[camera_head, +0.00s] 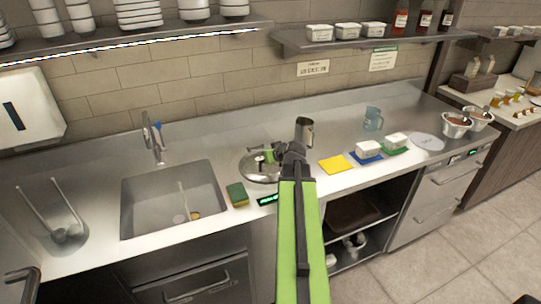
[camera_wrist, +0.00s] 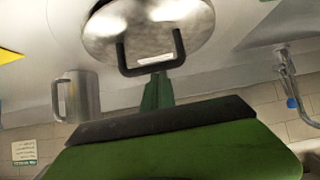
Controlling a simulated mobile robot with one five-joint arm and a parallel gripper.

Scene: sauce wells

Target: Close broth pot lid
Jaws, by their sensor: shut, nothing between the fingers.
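The broth pot lid (camera_head: 252,170) is a round, shiny metal disc on the counter, right of the sink. It looks nearly flat in the head view; whether it is fully seated is unclear, and the pot below is hidden. In the wrist view the lid (camera_wrist: 105,32) fills the top middle, with a dark bar handle (camera_wrist: 128,68) on it. My gripper (camera_head: 268,156) is over the lid's far side, shut and empty. In the wrist view its green fingers (camera_wrist: 157,93) are close to the handle; whether they touch it is unclear.
A metal cup (camera_head: 304,131) stands just behind my wrist. The sink (camera_head: 150,207) and a sponge (camera_head: 237,194) lie left of the lid. A shelf (camera_head: 365,41) hangs above.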

